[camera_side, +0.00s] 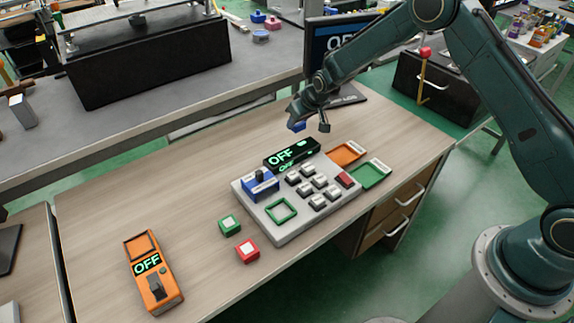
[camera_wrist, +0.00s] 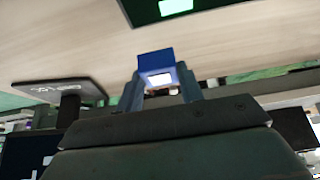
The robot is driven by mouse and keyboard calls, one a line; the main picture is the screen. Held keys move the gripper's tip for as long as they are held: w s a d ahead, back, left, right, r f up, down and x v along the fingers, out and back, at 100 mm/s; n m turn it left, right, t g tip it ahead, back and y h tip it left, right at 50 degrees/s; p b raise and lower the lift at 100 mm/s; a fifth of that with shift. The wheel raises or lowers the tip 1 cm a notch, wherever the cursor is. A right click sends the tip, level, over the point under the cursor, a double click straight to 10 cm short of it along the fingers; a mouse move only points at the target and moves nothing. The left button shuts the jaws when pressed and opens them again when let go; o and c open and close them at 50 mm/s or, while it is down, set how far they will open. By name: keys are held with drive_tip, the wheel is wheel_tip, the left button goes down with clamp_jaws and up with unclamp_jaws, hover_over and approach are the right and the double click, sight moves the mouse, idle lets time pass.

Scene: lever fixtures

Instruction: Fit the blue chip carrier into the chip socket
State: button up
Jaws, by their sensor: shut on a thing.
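The blue chip carrier (camera_wrist: 154,63), a blue block with a white patch, sits between the two fingers of my gripper (camera_wrist: 160,84) in the wrist view. In the side view my gripper (camera_side: 310,124) is shut on the blue carrier (camera_side: 298,126), which is partly hidden. It is held in the air above the table, behind the grey panel (camera_side: 290,232). A green square frame (camera_side: 281,210), which looks like the chip socket, lies on the panel's front left part. No carrier shows in it. My gripper is well apart from the frame.
The panel carries a blue block with a black lever (camera_side: 260,182), several keys and an OFF display (camera_side: 291,154). Green (camera_side: 230,225) and red (camera_side: 247,250) carriers lie left of it. An orange device (camera_side: 153,272) stands front left. Orange (camera_side: 346,153) and green (camera_side: 371,174) trays lie right.

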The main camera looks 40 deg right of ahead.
drive_tip(key=shift+f, duration=3.15)
drive_tip(key=shift+f, duration=0.2)
drive_tip(key=o, duration=0.9)
drive_tip(key=shift+o, duration=0.2)
drive_tip(key=shift+r, duration=0.1)
drive_tip(key=shift+v, duration=6.1)
drive_tip(key=shift+r, duration=0.15)
